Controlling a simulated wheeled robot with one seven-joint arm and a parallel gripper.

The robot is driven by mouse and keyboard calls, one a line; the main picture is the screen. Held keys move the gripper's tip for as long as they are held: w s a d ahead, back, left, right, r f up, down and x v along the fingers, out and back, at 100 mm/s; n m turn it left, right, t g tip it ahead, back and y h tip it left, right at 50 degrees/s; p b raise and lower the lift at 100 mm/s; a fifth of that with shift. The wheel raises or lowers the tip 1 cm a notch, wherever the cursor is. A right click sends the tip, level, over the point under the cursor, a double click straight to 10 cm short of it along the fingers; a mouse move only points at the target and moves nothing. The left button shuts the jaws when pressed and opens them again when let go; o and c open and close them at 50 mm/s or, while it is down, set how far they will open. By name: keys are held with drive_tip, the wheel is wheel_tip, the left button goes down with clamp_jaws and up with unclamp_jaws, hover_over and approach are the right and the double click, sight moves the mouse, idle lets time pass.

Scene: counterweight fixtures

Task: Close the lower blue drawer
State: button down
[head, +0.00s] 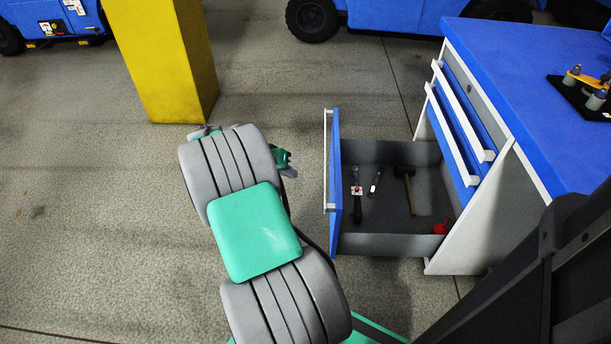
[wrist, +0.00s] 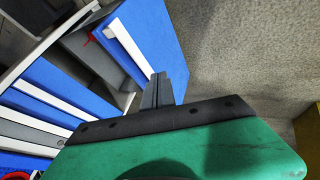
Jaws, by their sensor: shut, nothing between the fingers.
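The lower blue drawer (head: 335,190) is pulled far out of the cabinet, its blue front facing left in the head view. A white bar handle (head: 327,150) runs along that front. In the wrist view the blue front (wrist: 157,32) and its white handle (wrist: 130,45) fill the upper middle. My gripper (wrist: 160,86) is shut and empty, its fingertips close to the lower edge of the drawer front; I cannot tell whether they touch. In the head view my arm hides most of the gripper, left of the drawer front.
Several tools, including a hammer (head: 407,185), lie in the drawer. Two upper drawers with white handles (head: 460,110) are shut. The blue worktop (head: 530,80) is on the right. A yellow pillar (head: 160,60) stands at back left. The floor (head: 80,220) to the left is clear.

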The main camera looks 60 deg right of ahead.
drive_tip(key=s+d+f+b, duration=0.5)
drive_tip(key=d+f, duration=0.1)
drive_tip(key=f, duration=0.1)
drive_tip(key=shift+s+d+f, duration=0.25)
drive_tip(key=shift+s+d, duration=0.15)
